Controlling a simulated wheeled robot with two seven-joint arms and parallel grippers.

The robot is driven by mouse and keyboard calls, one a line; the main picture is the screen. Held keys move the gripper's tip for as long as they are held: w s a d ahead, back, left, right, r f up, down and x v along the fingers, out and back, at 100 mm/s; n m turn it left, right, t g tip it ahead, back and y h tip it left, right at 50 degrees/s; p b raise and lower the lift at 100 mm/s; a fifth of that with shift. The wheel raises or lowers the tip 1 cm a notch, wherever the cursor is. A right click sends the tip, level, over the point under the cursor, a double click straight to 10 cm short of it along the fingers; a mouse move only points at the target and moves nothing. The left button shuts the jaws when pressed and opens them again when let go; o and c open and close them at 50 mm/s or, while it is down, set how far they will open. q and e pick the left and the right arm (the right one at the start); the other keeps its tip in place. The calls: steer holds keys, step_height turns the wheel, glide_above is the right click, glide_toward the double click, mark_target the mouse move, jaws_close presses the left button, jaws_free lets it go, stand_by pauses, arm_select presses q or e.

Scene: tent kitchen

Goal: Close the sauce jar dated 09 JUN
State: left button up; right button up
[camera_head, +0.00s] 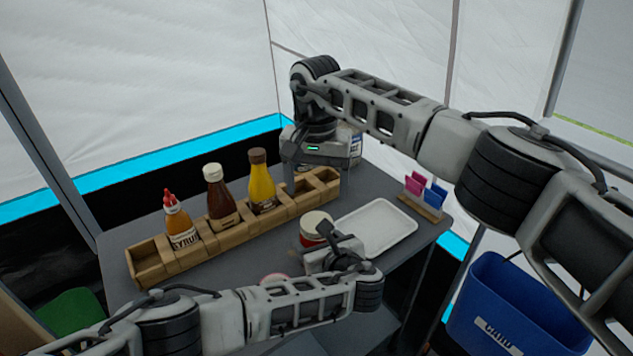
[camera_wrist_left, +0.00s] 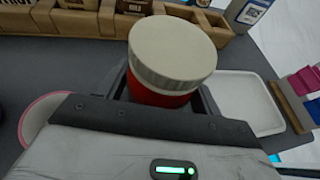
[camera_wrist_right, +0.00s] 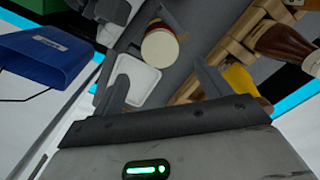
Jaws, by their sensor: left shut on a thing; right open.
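A red jar (camera_wrist_left: 160,96) with a cream, ribbed lid (camera_wrist_left: 173,45) stands on the grey table. The lid sits on top of the jar; I cannot tell how tight it is. My left gripper (camera_head: 325,242) is shut around the jar's body, below the lid. The jar also shows in the head view (camera_head: 309,240), partly behind the left gripper. No date is readable on it. My right gripper (camera_wrist_right: 163,84) is open and empty, pointing down above the back of the table, apart from the jar.
A wooden rack (camera_head: 215,240) holds syrup, brown and yellow bottles. A white tray (camera_head: 377,228) lies right of the jar, with a holder of pink and blue packets (camera_head: 425,195) beyond. A labelled jar (camera_head: 355,150) stands behind my right gripper. A blue bin (camera_head: 515,300) is off the right edge.

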mark_target(317, 222)
stand_by(0.4)
steer(key=shift+f, duration=4)
steer(key=shift+c, duration=0.4)
